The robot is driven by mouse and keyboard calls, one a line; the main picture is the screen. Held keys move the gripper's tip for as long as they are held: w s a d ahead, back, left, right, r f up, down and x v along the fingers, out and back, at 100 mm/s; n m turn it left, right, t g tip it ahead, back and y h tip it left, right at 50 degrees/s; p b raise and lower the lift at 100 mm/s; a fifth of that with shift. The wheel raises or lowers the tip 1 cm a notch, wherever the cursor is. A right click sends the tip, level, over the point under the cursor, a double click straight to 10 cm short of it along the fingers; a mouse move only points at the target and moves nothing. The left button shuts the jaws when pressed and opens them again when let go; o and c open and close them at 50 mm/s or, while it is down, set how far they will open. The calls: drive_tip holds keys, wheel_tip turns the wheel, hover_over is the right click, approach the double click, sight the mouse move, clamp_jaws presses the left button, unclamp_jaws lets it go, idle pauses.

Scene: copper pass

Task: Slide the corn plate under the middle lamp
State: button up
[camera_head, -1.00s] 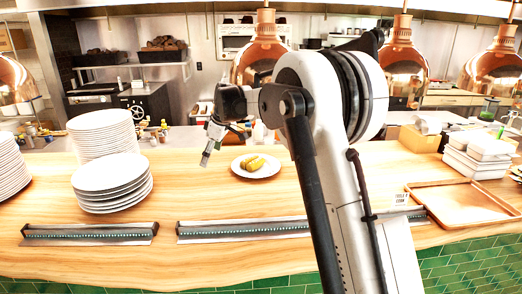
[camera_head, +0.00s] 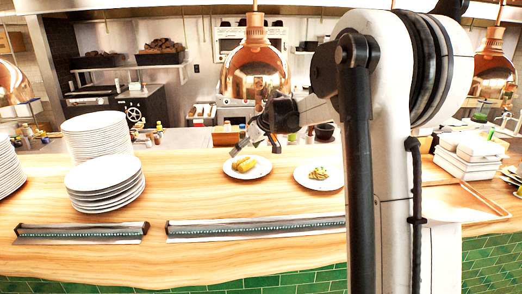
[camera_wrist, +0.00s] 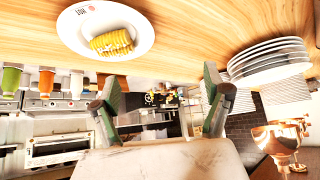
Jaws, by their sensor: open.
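The corn plate (camera_head: 262,172), a white round plate with yellow corn (camera_head: 244,163) on it, lies on the wooden counter in the head view. A copper lamp (camera_head: 254,72) hangs above and behind it. Another copper lamp (camera_head: 12,82) hangs at far left and one (camera_head: 494,72) at right; my arm may hide more. My gripper (camera_head: 256,148) is open and empty, close to the plate's far side, tilted down. In the wrist view, my open fingers (camera_wrist: 162,85) are apart from the plate (camera_wrist: 72,32), which appears at upper left with its corn (camera_wrist: 112,43).
A second plate of food (camera_head: 318,184) lies right of the corn plate, partly near my arm. Plate stacks (camera_head: 105,185) stand at left. A long metal strip (camera_head: 250,228) lies in front. A wooden tray (camera_head: 465,205) and white dishes (camera_head: 470,150) are at right.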

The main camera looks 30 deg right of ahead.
drive_tip(key=p, duration=0.1)
approach(247, 161)
drive_tip(key=s+d, duration=0.1)
drive_tip(key=s, duration=0.1)
drive_tip(key=shift+r+t, duration=0.4)
drive_tip(key=shift+r, duration=0.1)
drive_tip(key=p+x, duration=0.1)
drive_tip(key=x, duration=0.6)
drive_tip(key=p+x, duration=0.1)
drive_tip(key=x, duration=0.5)
drive_tip(key=shift+w+a+f, duration=0.2)
drive_tip(key=shift+w+a, duration=0.05)
drive_tip(key=shift+a, duration=0.05)
drive_tip(key=c, duration=1.5)
drive_tip(key=shift+s+d+b, duration=0.25)
drive_tip(key=shift+s+b, duration=0.15)
drive_tip(key=shift+s, duration=0.8)
drive_tip(key=shift+s+d+b, duration=0.3)
drive_tip(key=shift+s+b, duration=0.05)
drive_tip(key=shift+s, duration=0.8)
drive_tip(key=shift+s+d+b, duration=0.25)
drive_tip(key=shift+s+b, duration=0.15)
drive_tip(key=shift+s, duration=0.8)
drive_tip(key=o, duration=1.8)
